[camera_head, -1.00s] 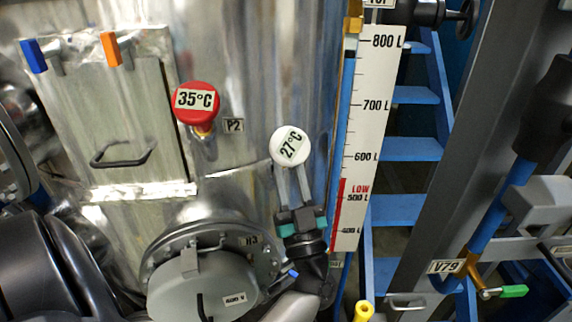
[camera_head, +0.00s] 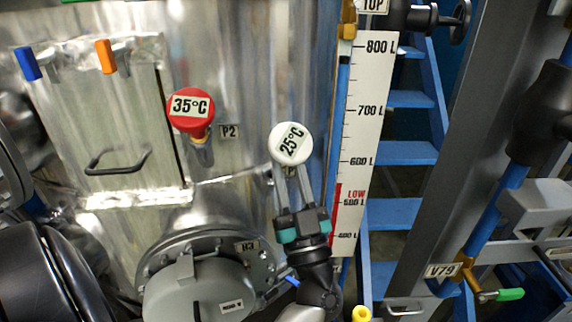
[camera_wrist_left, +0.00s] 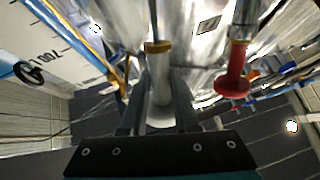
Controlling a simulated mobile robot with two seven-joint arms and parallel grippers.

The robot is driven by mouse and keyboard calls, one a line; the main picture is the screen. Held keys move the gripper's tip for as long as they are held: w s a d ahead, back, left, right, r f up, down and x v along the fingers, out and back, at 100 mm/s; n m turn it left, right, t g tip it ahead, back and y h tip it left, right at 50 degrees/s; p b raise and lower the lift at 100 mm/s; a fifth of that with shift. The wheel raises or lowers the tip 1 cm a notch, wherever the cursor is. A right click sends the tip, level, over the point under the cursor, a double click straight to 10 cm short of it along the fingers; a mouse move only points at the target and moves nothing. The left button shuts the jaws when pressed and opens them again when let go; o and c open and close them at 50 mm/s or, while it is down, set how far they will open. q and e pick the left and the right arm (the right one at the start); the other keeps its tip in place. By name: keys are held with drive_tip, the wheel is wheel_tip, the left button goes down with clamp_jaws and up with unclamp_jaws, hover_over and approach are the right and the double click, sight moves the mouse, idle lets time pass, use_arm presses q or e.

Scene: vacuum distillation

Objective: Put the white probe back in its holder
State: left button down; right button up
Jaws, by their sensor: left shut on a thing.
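The white probe (camera_head: 291,143) has a round white head with a label reading 25°C, facing the head camera. My left gripper (camera_head: 292,187) is shut on it, with the two fingers just below the head, in front of the steel vessel. In the left wrist view a pale cylinder (camera_wrist_left: 160,112) stands between my fingers, with a brass ring (camera_wrist_left: 158,46) at its far end. I cannot tell whether that ring belongs to the probe or to a holder. No empty holder shows clearly in the head view. My right gripper is not in view.
A red probe (camera_head: 191,112) reading 35°C sits in the vessel beside label P2 (camera_head: 229,132). A round grey hatch (camera_head: 200,293) is below. The level scale (camera_head: 370,100) and blue stairs (camera_head: 405,153) are to the right. A yellow-topped part (camera_head: 362,314) is at the bottom.

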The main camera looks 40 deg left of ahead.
use_arm(q)
drive_tip(key=shift+r, duration=0.1)
idle(0.3)
drive_tip(key=s+d+f, duration=0.1)
drive_tip(key=s+d, duration=0.2)
drive_tip(key=d, duration=0.2)
drive_tip(key=shift+s+d+f, duration=0.35)
idle(1.0)
